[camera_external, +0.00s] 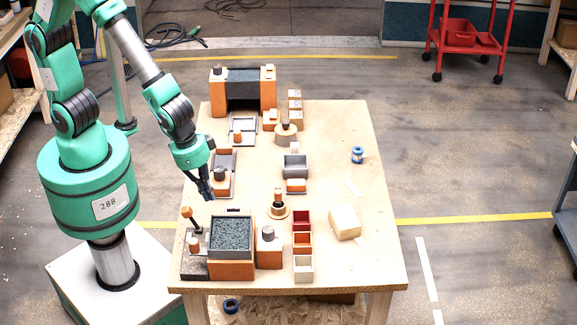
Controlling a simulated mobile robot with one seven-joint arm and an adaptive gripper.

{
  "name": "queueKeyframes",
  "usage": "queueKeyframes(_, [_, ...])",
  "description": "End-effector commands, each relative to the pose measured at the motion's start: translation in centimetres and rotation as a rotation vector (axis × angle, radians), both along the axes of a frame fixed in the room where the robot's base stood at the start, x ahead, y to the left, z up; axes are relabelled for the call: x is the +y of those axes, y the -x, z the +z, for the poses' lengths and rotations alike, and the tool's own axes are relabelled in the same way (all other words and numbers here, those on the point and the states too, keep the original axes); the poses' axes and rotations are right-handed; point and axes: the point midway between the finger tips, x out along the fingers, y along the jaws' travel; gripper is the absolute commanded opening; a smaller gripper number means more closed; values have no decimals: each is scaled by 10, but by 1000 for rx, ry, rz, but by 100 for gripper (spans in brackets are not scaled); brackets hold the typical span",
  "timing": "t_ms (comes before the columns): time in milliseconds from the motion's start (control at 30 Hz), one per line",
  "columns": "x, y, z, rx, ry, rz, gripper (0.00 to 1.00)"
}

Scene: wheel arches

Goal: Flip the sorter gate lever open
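A lever with a dark stick and a brown ball knob (187,212) stands tilted on a grey base at the front left of the table. It may be the sorter gate lever; no label shows. Beside it is an orange box with a dark speckled top (231,234). My gripper (208,196) points down, above the table's left side, behind and slightly right of the lever knob. It appears apart from the lever. Its dark fingers are small and seen from the side, so their opening is unclear, and nothing visible hangs from them.
An orange block with a grey knob (221,182) stands just right of my gripper.

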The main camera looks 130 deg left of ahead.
Motion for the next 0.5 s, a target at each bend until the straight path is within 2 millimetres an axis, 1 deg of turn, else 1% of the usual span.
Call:
queueKeyframes(167, [-7, 6, 16, -2, -1, -1, 0])
queueKeyframes(267, [-13, 12, 24, -1, 0, -3, 0])
queueKeyframes(500, [-29, 28, 50, -2, -1, -3, 0])
